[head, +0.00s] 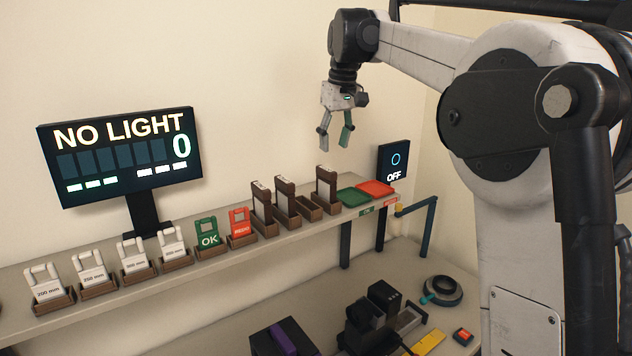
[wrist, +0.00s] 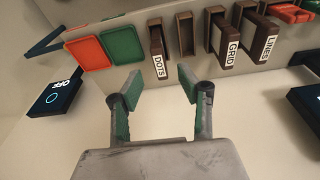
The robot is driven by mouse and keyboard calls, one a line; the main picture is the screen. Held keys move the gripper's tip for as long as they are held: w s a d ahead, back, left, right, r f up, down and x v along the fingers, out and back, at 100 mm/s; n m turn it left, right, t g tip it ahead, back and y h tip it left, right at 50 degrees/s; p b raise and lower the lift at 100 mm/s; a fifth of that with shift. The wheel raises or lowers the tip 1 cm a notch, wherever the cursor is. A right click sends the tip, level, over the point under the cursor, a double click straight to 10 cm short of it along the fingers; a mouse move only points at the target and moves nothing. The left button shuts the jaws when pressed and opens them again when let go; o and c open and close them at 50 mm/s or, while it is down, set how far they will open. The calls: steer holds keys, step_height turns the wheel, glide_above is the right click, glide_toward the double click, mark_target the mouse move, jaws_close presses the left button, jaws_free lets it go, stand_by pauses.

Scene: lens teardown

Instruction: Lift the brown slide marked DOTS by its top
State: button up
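The brown slide marked DOTS (head: 327,188) stands upright in its holder on the shelf, just left of the green tray in the head view. In the wrist view the DOTS slide (wrist: 157,54) shows its white label, beyond the fingertips and roughly between them. My gripper (head: 335,138) hangs above the shelf, over the DOTS slide and apart from it. In the wrist view my gripper (wrist: 159,85) is open, with its two green-padded fingers spread and nothing between them.
Brown slides GRID (wrist: 228,44) and LINES (wrist: 262,43) stand in neighbouring holders, with an empty holder (head: 309,208) between them and DOTS. A green tray (head: 352,197) and red tray (head: 376,188) lie to the right, before the OFF panel (head: 394,160). The screen (head: 120,158) reads NO LIGHT.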

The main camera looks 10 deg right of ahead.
mark_target(325, 183)
steer(key=shift+w+r, duration=0.1)
steer(key=shift+w, duration=1.1)
steer(key=shift+w+a, duration=0.1)
steer(key=shift+w, duration=0.15)
steer(key=shift+w+f+n, duration=0.1)
steer(key=shift+f+n, duration=0.2)
steer(key=f+p, duration=0.1)
steer(key=f, duration=0.3)
steer(key=w+f+p, duration=0.1)
steer(key=f, duration=0.3)
steer(key=a+f, duration=0.1)
steer(key=f, duration=0.4)
steer(key=shift+w+f+p, duration=0.1)
steer(key=shift+w+p, duration=0.2)
steer(key=shift+p, duration=0.1)
steer(key=shift+c, duration=0.5)
jaws_close()
